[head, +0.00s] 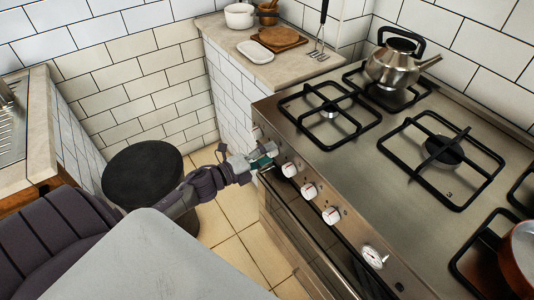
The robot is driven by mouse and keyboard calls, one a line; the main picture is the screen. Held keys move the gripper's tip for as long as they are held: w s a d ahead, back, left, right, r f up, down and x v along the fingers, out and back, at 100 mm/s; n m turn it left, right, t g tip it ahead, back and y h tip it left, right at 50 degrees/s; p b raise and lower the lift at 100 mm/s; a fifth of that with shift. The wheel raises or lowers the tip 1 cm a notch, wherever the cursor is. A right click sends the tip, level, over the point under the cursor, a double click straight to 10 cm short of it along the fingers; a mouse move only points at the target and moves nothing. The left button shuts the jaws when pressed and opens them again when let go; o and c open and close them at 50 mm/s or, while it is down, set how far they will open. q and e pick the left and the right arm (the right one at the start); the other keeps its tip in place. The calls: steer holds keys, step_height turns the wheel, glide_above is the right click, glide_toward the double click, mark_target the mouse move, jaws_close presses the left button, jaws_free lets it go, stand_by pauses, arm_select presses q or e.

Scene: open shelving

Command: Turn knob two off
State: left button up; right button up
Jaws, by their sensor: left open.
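White knobs line the slanted front panel of the steel stove in the head view: one knob (289,169) nearest my gripper, a middle knob (309,191), and another knob (331,215) closer to me. Their numbers are too small to read, so I cannot tell which is knob two. My left gripper (268,157) is open and empty, at the stove's front left, just left of the nearest knob. I cannot tell whether it touches the panel. The gripper may hide part of the panel. My right gripper is not in view.
A round dial (375,256) sits farther along the panel. A kettle (400,65) stands on the back burner, and a copper pan (519,260) is at the right edge. A black round stool (142,174) stands behind my arm. Tiled floor (240,205) is open before the stove.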

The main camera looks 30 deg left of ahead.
arm_select(q)
steer(key=f+v, duration=0.1)
steer(key=v, duration=1.1)
steer(key=shift+r, duration=0.45)
steer(key=s+f+n+g+y+p, duration=0.1)
steer(key=s+f+n+g+y, duration=0.15)
steer(key=f+n, duration=0.45)
steer(key=s+a+f+n+g+y+p, duration=0.1)
steer(key=s+f+n+g+y, duration=0.2)
steer(key=f, duration=0.9)
steer(key=s+f+n+g+y+p, duration=0.1)
steer(key=s+f+n, duration=0.4)
steer(key=f, duration=0.4)
steer(key=s+d+f+n+g, duration=0.2)
steer(key=s+d+f, duration=0.2)
steer(key=s, duration=0.3)
steer(key=s+d+f+n+g, duration=0.2)
steer(key=s+d+f, duration=0.3)
steer(key=s, duration=0.3)
steer(key=s+d+f+n+g+p, duration=0.1)
steer(key=s+d+f+n+g, duration=0.2)
steer(key=s, duration=0.4)
step_height(320, 180, down, 2)
steer(key=shift+s+d+f+g, duration=0.2)
steer(key=shift+d+f+g, duration=0.05)
steer(key=shift+d+g, duration=0.6)
